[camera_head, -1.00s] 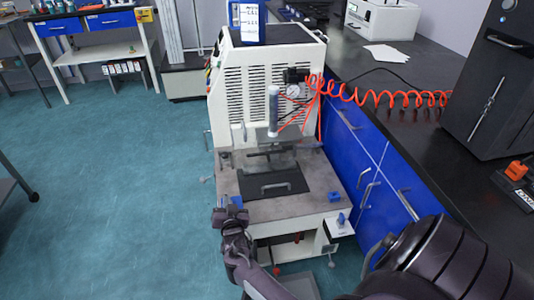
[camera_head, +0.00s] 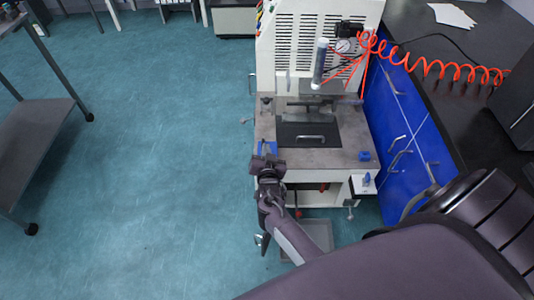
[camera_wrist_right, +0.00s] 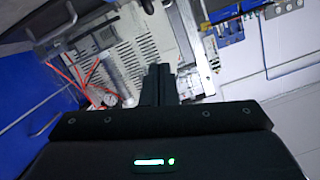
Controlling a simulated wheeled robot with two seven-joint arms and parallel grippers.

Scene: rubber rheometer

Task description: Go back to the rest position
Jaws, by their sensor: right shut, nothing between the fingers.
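My right gripper (camera_head: 268,160) is in front of the left front edge of the rheometer's worktop in the head view. Its two dark fingers (camera_wrist_right: 158,82) are together in the right wrist view, with nothing between them. The white rheometer (camera_head: 322,45) stands behind it, with a clear cylinder and an orange coiled hose. A dark plate with a handle (camera_head: 310,136) lies on the grey worktop (camera_head: 350,133). A small blue block (camera_head: 365,155) sits at the worktop's right front corner. My left gripper is not in view.
Blue cabinets (camera_head: 395,115) under a black counter (camera_head: 430,60) stand close on the right. A grey cart (camera_head: 40,130) stands at the left. The teal floor (camera_head: 160,150) between cart and rheometer is clear.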

